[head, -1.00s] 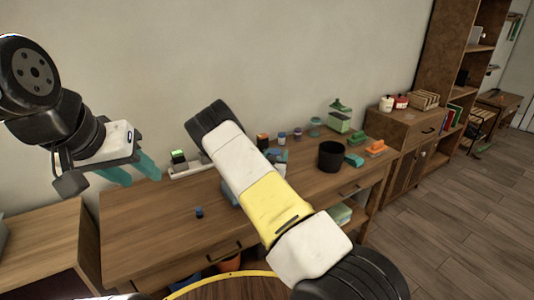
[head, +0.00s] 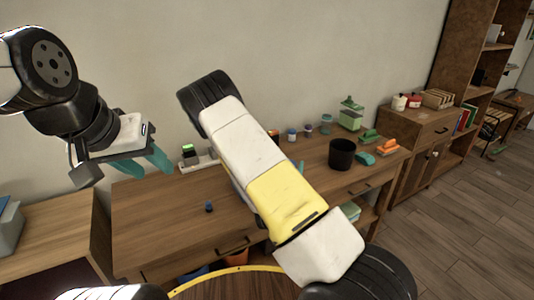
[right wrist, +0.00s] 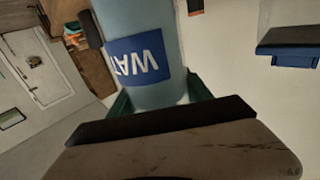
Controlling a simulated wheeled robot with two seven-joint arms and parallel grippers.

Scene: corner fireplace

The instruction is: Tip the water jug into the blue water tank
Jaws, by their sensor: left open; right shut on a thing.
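In the right wrist view, my right gripper (right wrist: 160,98) is shut on the water jug (right wrist: 150,32), a pale blue body with a blue label. The label's white letters "WAT" appear upside down, and the jug's ends are out of view. In the head view, my right arm crosses the desk and hides most of that gripper and the jug. My left gripper (head: 147,164) is open and empty, above the desk's left end. I cannot pick out the blue water tank for certain; a blue object (head: 193,272) shows partly under the desk.
The wooden desk (head: 160,225) holds a black cup (head: 342,153), a small dark blue item (head: 208,207), several small jars and a green container (head: 350,115). A dark-topped blue object (right wrist: 290,47) shows in the right wrist view. The desk's front left is mostly clear.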

